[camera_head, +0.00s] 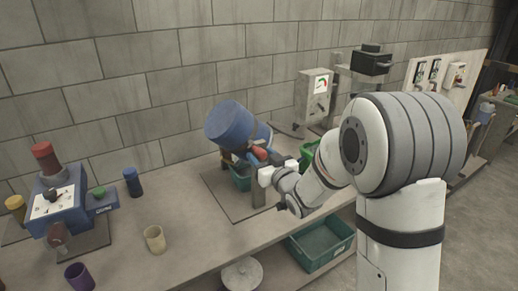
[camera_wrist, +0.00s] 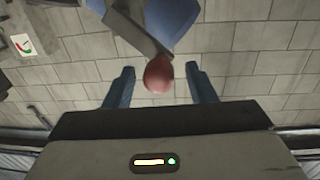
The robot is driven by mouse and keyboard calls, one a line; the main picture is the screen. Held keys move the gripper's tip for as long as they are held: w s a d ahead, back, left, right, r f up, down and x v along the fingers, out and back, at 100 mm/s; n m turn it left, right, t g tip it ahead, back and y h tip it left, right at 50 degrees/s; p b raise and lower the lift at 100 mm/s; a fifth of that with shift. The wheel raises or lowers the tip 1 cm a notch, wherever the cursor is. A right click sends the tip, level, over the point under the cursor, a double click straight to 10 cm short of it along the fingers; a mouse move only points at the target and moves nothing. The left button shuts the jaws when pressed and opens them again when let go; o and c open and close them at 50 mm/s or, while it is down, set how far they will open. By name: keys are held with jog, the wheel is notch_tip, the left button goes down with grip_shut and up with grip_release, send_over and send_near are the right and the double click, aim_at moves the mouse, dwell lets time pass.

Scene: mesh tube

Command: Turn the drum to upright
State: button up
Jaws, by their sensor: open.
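The blue drum (camera_head: 233,125) sits tilted in its stand above the bench, its closed end toward the upper left. A red knob (camera_head: 261,154) on a lever shows at its lower right side. My gripper (camera_head: 263,164) is at this knob. In the wrist view, the red knob (camera_wrist: 158,75) lies between the two blue fingers of my open gripper (camera_wrist: 160,70), with a gap on each side. The dark lever and part of the blue drum (camera_wrist: 172,18) show above it. The drum's lower end is partly hidden by the stand and my gripper.
A blue machine (camera_head: 62,203) and several coloured cups stand at the left. A grey gauge box (camera_head: 316,97) stands behind to the right. The block wall is close behind; the bench front is mostly clear.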

jog(key=shift+p+x, duration=0.3)
jog(key=shift+x, duration=1.1)
jog(key=shift+c, duration=0.3)
grip_shut()
